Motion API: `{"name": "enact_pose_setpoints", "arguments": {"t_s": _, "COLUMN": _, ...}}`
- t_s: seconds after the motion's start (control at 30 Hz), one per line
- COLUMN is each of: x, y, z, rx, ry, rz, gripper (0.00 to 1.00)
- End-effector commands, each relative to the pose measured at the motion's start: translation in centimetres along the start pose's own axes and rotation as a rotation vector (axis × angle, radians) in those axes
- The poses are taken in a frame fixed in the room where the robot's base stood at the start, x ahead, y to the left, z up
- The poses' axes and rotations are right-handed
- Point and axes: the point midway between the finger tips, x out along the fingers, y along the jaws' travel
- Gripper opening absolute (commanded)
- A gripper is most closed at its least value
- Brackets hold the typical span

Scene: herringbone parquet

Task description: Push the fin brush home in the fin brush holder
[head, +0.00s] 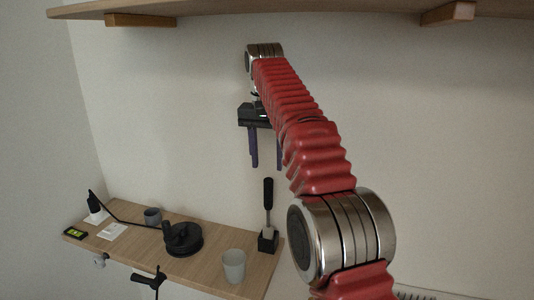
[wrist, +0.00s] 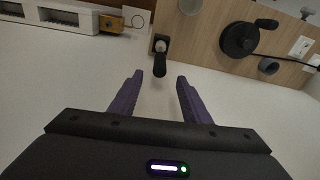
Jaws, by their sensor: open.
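The fin brush (head: 268,193) has a black handle on a thin shaft and stands roughly upright at the right end of the wooden shelf. Its pale lower part shows just above the black block-like fin brush holder (head: 268,243). In the wrist view the brush handle (wrist: 160,70) points toward me from the holder (wrist: 160,38). My gripper (head: 266,163) is open and empty, with purple fingers pointing down above the brush handle. In the wrist view the handle end lies in line with the gap between my fingertips (wrist: 160,77), apart from them. How deep the brush sits is hidden.
On the wooden shelf (head: 215,265) stand a pale cup (head: 234,265), a round black object (head: 183,238) with a knob, a dark mug (head: 153,215) and a black lamp-like arm. An upper shelf (head: 300,10) hangs overhead. A yellow box (wrist: 111,24) shows in the wrist view.

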Motion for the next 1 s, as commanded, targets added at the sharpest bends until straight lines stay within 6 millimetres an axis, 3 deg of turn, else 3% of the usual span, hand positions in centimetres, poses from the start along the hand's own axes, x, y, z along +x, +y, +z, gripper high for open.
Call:
{"name": "enact_pose_setpoints", "arguments": {"t_s": 0.4, "x": -1.7, "y": 0.0, "z": 0.1, "rx": 0.0, "ry": 0.0, "rz": 0.0, "gripper": 0.43}}
{"name": "enact_pose_setpoints", "arguments": {"t_s": 1.0, "x": -1.7, "y": 0.0, "z": 0.1, "rx": 0.0, "ry": 0.0, "rz": 0.0, "gripper": 0.43}}
